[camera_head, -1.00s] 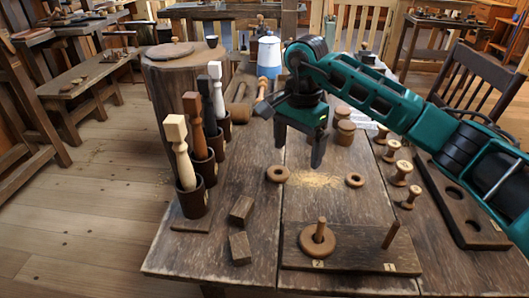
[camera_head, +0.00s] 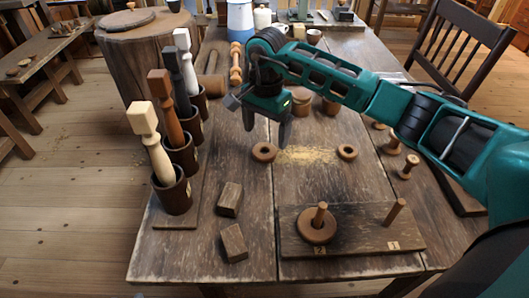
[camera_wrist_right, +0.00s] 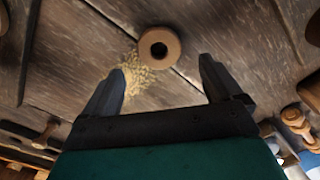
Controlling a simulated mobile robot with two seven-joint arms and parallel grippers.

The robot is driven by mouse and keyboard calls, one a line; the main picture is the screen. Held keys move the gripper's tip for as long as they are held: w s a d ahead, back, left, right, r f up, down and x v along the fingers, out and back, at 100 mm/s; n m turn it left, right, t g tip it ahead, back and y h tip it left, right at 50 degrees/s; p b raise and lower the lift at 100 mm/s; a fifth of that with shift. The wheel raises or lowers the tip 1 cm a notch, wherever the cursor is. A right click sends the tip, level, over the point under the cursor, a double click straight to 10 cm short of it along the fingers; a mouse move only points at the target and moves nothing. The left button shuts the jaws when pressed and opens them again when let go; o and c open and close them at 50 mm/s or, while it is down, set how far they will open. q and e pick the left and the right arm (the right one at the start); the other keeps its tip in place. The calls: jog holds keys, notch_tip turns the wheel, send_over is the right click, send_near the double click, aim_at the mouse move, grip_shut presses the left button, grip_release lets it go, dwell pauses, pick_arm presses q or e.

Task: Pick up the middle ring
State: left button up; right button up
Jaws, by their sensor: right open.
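The middle-sized wooden ring (camera_head: 264,159) lies flat on the table, left of a patch of sawdust. It also shows in the right wrist view (camera_wrist_right: 172,42), with its hole facing up. My right gripper (camera_head: 267,137) is open and empty, above and just behind this ring in the head view. In the right wrist view the ring is beyond the two fingertips (camera_wrist_right: 161,66), roughly centred between them and apart from both. A smaller ring (camera_head: 347,157) lies right of the sawdust. A larger ring (camera_head: 304,233) sits around a peg on the board. My left gripper is out of view.
The peg board (camera_head: 355,242) with two pegs stands at the front. Two dark wooden blocks (camera_head: 230,199) lie left of it. Several cups (camera_head: 173,196) with turned handles line the left edge. Small spools (camera_head: 408,166) stand at the right.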

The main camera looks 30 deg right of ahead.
aim_at(265, 145)
jog(key=f, duration=0.5)
jog(key=shift+s+a, duration=0.15)
jog(key=shift+a, duration=0.05)
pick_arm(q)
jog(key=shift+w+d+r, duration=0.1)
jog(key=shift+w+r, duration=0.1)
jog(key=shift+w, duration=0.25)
pick_arm(e)
jog(key=shift+c, duration=0.4)
jog(key=c, duration=1)
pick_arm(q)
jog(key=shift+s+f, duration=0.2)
pick_arm(e)
jog(key=shift+c, duration=0.2)
jog(key=shift+r, duration=0.1)
pick_arm(q)
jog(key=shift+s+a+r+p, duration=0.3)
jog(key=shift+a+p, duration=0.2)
jog(key=shift+p, duration=0.4)
pick_arm(e)
notch_tip(265, 145, up, 20)
